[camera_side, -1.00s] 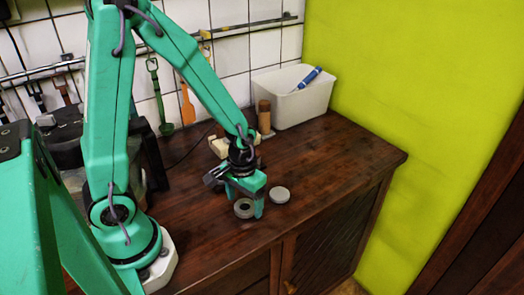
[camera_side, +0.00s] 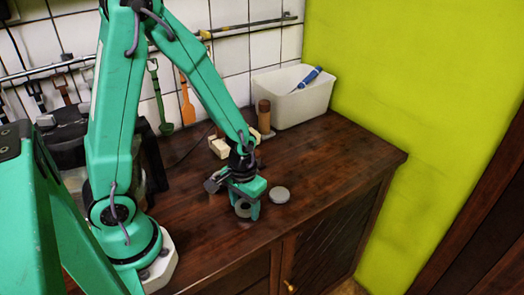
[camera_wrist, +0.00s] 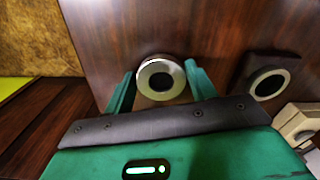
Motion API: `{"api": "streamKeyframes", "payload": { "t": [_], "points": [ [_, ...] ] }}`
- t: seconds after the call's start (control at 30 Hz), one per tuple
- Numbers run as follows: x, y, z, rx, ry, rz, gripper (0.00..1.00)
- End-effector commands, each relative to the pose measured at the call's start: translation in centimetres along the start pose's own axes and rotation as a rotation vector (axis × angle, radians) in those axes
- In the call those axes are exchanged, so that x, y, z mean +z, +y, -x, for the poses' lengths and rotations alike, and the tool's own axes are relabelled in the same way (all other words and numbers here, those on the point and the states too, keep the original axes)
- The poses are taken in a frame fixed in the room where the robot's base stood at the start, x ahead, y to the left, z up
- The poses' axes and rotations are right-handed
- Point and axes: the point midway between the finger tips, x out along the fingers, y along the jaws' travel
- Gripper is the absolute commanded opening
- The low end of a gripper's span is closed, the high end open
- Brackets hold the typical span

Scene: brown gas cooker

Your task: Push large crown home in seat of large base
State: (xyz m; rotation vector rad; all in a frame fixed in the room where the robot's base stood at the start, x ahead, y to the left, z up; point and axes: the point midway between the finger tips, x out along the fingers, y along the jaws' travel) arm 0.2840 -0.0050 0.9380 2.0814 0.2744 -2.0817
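The fingers are spread on either side with a narrow gap, so my gripper looks open. I cannot tell whether this piece is the large base alone or the crown and base together.
The wrist view shows a dark block with a pale ring and hole (camera_wrist: 270,83) to the right. A cream block (camera_side: 219,147), a brown cylinder (camera_side: 264,115) and a white bin (camera_side: 300,100) stand behind. The counter is clear toward its right end.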

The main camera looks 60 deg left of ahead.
Motion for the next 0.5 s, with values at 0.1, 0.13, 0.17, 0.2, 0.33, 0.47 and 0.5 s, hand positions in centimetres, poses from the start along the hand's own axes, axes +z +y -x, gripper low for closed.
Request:
{"api": "streamKeyframes", "payload": {
  "t": [0.1, 0.13, 0.17, 0.2, 0.33, 0.47, 0.5],
  "points": [
    [-0.01, 0.00, 0.01, 0.000, 0.000, 0.000, 0.31],
    [-0.01, 0.00, 0.01, 0.000, 0.000, 0.000, 0.31],
    [-0.02, 0.01, 0.01, 0.000, 0.001, 0.000, 0.31],
    [-0.02, 0.01, 0.01, 0.000, 0.001, 0.000, 0.31],
    [-0.02, 0.01, 0.02, 0.000, 0.001, 0.000, 0.31],
    [-0.03, 0.01, 0.11, 0.000, 0.001, 0.000, 0.31],
    [-0.04, 0.01, 0.19, 0.000, 0.001, 0.000, 0.31]
  ]
}}
